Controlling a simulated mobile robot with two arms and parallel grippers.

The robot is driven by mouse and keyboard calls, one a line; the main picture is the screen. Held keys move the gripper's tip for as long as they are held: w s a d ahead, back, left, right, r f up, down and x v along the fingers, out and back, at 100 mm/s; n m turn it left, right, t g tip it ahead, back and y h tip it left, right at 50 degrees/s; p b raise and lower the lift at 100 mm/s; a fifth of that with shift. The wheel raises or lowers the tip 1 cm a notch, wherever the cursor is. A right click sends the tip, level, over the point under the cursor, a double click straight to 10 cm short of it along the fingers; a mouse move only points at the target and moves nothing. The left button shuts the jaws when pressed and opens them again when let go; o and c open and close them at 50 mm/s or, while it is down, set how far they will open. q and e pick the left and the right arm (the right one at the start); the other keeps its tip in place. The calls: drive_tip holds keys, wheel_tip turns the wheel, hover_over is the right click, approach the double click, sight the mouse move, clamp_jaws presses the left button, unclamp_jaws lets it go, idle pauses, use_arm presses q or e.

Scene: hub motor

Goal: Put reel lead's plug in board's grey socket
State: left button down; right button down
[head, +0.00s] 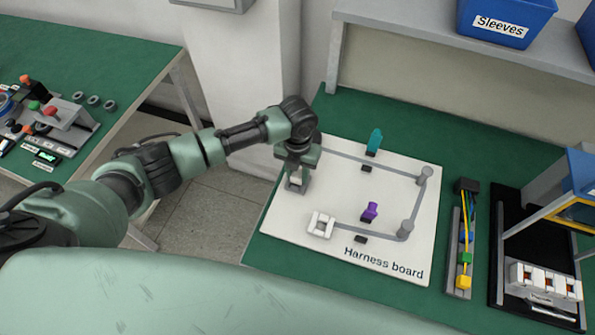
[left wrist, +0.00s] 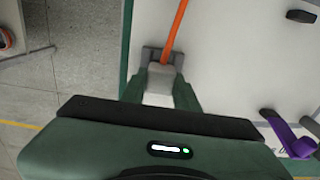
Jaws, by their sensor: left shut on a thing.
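My left gripper (head: 297,182) is over the left side of the white harness board (head: 290,223), pointing down. In the left wrist view its green fingers (left wrist: 162,92) are shut on a pale grey plug (left wrist: 158,80). An orange lead (left wrist: 175,32) runs up from the plug. Darker grey material (left wrist: 148,56), which looks like the grey socket, shows just beyond the plug on both sides of the lead. I cannot tell whether the plug is in it or only above it. A white socket (head: 320,224) stands nearby on the board. My right gripper is out of view.
The board also carries a purple clip (head: 369,211), a teal clip (head: 375,140), small black blocks and grey posts (head: 405,230). A strip with coloured connectors (head: 464,258) and a black tray (head: 495,285) lie to the right. Another green table (head: 105,55) is at left.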

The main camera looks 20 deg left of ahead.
use_arm(q)
drive_tip(key=shift+f, duration=0.4)
drive_tip(key=c, duration=1)
unclamp_jaws()
drive_tip(key=shift+o, duration=0.2)
wheel_tip(320, 180, up, 8)
drive_tip(key=shift+f+b, duration=0.1)
drive_tip(key=shift+b, duration=0.95)
